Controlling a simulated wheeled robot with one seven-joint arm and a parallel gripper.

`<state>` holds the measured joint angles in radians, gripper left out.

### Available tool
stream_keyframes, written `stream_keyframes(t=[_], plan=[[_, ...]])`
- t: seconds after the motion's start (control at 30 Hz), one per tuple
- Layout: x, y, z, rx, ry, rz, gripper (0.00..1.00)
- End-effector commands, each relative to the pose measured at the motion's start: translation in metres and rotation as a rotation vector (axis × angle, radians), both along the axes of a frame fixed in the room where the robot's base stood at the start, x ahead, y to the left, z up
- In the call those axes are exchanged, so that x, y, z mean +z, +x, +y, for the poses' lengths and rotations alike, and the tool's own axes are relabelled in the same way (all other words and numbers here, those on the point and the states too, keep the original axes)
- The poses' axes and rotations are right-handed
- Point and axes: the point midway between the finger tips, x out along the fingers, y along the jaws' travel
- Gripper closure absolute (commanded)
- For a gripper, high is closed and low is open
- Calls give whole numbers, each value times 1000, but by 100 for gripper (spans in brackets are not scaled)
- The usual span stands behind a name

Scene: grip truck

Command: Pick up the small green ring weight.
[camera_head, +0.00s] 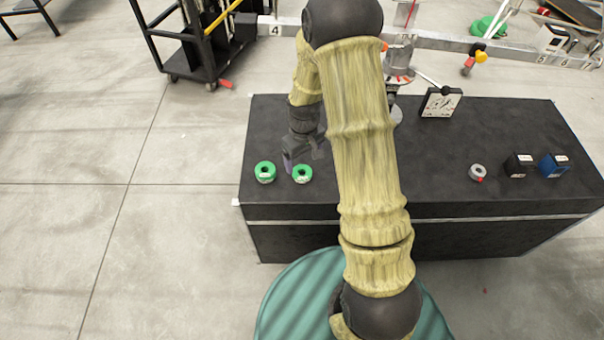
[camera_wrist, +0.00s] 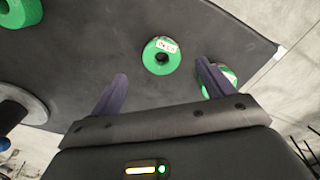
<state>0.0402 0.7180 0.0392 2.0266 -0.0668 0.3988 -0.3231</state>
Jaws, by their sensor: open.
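Two green ring weights stand near the table's front left corner in the head view, one on the left (camera_head: 265,171) and one to its right (camera_head: 302,174). In the wrist view, one green ring (camera_wrist: 150,59) with a pale label lies ahead, between the lines of the fingers. A second (camera_wrist: 229,72) is partly hidden by the right finger, and a third green piece (camera_wrist: 18,12) is cut off at top left. I cannot tell for sure which is smallest. My gripper (camera_head: 304,160), also in the wrist view (camera_wrist: 162,71), is open and empty, with its fingers close to the rings.
The black table (camera_head: 450,140) also holds a grey ring (camera_head: 478,172), a black block (camera_head: 518,165), a blue block (camera_head: 553,165) and a square dial (camera_head: 440,102). A grey round base (camera_wrist: 12,92) stands left of my gripper in the wrist view. My arm hides the table's middle.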

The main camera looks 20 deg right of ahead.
Motion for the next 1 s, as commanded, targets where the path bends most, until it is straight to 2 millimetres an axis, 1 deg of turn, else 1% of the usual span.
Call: stream_keyframes(t=[0.03,0.1,0.43,0.57,0.7,0.8,0.9,1.0], plan=[[-5,0,0,0,0,2,19],[-8,0,0,0,0,0,19],[-10,0,0,0,0,0,19],[-23,2,2,1,0,2,19],[-45,3,4,1,0,3,19],[-56,4,4,1,1,1,19],[-60,4,3,0,0,0,19],[-60,4,3,0,0,-1,19]])
